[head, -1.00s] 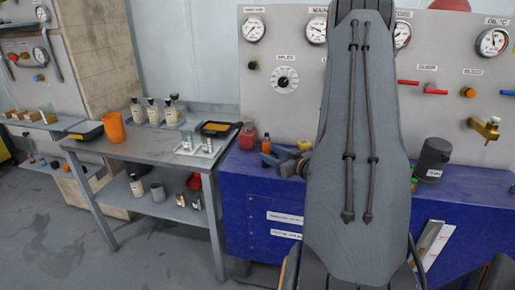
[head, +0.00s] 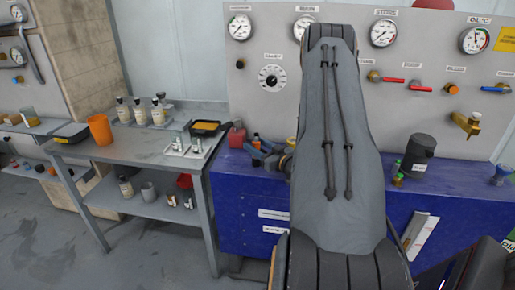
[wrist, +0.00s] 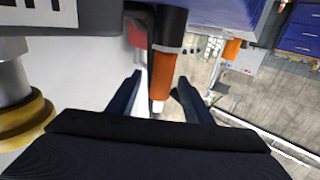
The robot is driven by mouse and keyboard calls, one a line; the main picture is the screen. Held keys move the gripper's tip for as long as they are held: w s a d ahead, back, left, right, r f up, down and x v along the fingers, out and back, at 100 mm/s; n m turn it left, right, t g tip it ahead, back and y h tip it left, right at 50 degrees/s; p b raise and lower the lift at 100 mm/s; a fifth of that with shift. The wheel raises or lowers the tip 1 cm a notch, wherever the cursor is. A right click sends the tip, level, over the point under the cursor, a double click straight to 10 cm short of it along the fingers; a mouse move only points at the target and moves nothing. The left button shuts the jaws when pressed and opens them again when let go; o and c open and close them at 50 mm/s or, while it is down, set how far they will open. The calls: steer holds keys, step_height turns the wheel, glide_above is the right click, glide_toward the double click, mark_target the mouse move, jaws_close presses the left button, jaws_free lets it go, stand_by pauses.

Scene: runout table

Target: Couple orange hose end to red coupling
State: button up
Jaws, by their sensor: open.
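In the wrist view my gripper (wrist: 160,77) is open, with one dark finger on each side of an orange hose end (wrist: 163,72). The orange hose end is a cylinder joined to a black section above it in the picture. It lies between the fingers, with a gap visible on both sides. A small red part (wrist: 137,36) shows beside the black section; I cannot tell whether it is the red coupling. In the head view my arm hides the gripper and the hose end, and I cannot pick out the red coupling.
A grey gauge panel (head: 262,110) with valves and a brass fitting (head: 466,124) stands behind a blue bench (head: 238,205). A black canister (head: 418,153) stands on it. A metal table (head: 90,149) with an orange cup (head: 100,130) is at left. The left floor is clear.

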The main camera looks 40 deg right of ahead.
jaws_close()
steer(key=shift+r, duration=0.1)
stand_by(0.3)
